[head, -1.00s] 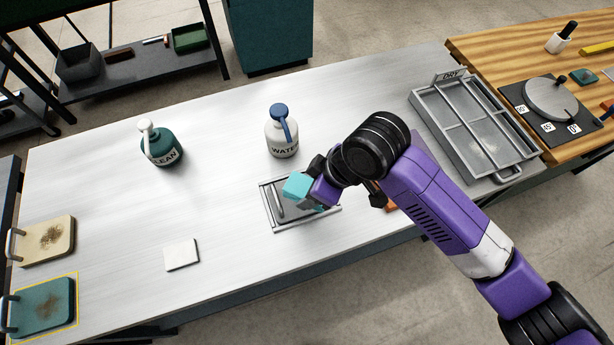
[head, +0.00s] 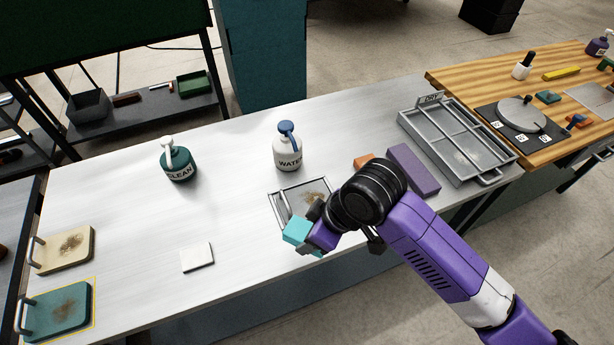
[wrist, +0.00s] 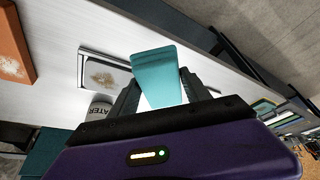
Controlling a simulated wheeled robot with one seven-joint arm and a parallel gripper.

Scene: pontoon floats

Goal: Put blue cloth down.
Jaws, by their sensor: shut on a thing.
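The blue cloth (head: 296,231) looks like a light turquoise folded block. My gripper (head: 312,238) is shut on it and holds it near the table's front edge, at the front of a small metal tray (head: 272,207). In the wrist view the cloth (wrist: 157,72) sticks out from between the two dark fingers of my gripper (wrist: 160,95). The cloth looks raised above the table, though its height is hard to tell. My arm hides part of the tray, which has a brown stain inside.
A WATER bottle (head: 288,152) stands behind the tray, a CLEAN bottle (head: 178,163) farther left. A white square (head: 197,257) lies front left. Stained beige (head: 66,250) and teal (head: 58,308) pads lie far left. A purple block (head: 414,170) and DRY rack (head: 455,140) are right. The left-middle table is clear.

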